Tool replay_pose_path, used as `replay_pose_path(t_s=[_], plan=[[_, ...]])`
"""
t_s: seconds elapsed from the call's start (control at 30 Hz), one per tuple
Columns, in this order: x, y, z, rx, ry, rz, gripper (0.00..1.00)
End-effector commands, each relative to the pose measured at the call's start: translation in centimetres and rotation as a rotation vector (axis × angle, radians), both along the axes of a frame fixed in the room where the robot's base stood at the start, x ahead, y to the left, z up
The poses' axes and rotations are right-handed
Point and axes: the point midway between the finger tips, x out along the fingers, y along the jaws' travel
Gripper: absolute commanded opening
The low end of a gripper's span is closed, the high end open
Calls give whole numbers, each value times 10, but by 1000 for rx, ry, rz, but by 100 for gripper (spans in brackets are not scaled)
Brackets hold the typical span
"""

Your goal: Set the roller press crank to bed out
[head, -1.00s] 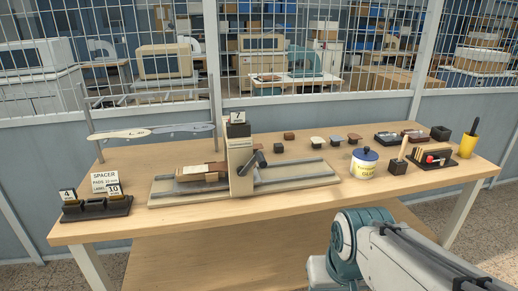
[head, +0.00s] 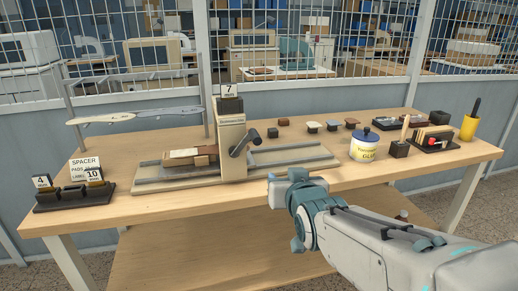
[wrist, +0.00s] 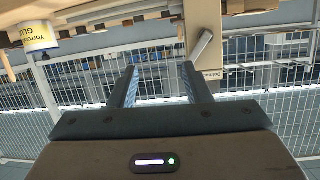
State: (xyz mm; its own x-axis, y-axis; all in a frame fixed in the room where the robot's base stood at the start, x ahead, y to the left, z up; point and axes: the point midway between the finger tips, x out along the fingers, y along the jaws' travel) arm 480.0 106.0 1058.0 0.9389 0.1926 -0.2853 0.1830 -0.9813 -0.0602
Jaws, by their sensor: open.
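The roller press (head: 231,150) stands upright on the wooden table, with a "7" card on top. Its dark crank (head: 245,142) is on the right-hand face, slanting between upper right and lower left. The flat bed (head: 160,180) runs along the base, with a brown block and pale pieces left of the upright. In the wrist view my gripper (wrist: 160,90) is open, with nothing between its fingers. The crank (wrist: 202,48) and the press body (wrist: 236,45) show beyond the right finger, apart from it. In the head view my arm is at front right, short of the press.
A glue jar (head: 364,145) stands right of the press, before several small stamp blocks (head: 313,127). A yellow cup (head: 468,128) and brush holder (head: 399,148) are further right. A spacer rack (head: 75,195) is at left. The front table edge right of centre is clear.

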Motion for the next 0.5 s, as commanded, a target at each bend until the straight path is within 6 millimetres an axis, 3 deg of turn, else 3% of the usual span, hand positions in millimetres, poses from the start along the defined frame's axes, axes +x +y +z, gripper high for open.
replay_pose_path(t_s=[0.2,0.5], plan=[[12,30,18,73,-217,59,44],[25,40,29,96,-275,74,44]])
